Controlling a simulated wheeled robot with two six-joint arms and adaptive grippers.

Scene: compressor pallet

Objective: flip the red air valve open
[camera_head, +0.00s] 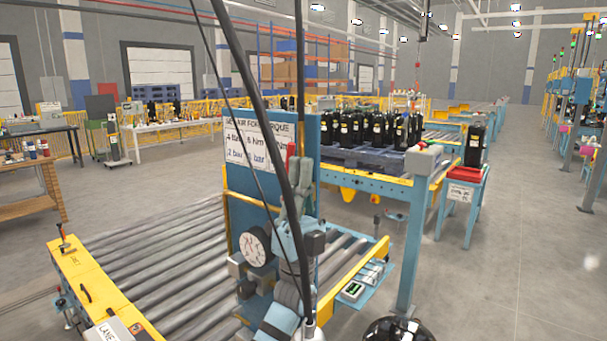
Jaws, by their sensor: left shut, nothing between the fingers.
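The red air valve handle (291,156) stands upright, narrow and partly covered, on the blue panel (240,190) in the middle of the view. My left gripper (302,166) is shut and empty, with its grey fingers pointing up. In the picture its fingertips are just right of the red handle; I cannot tell whether they touch it. The valve body is hidden behind my gripper and a dark hose. My right gripper is not in view.
A round pressure gauge (256,248) is low on the panel, below a white sign (262,146). A dark hose (262,110) crosses in front. A roller conveyor (165,262) lies left. Black compressors (375,128) stand on a pallet behind. Open floor lies right.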

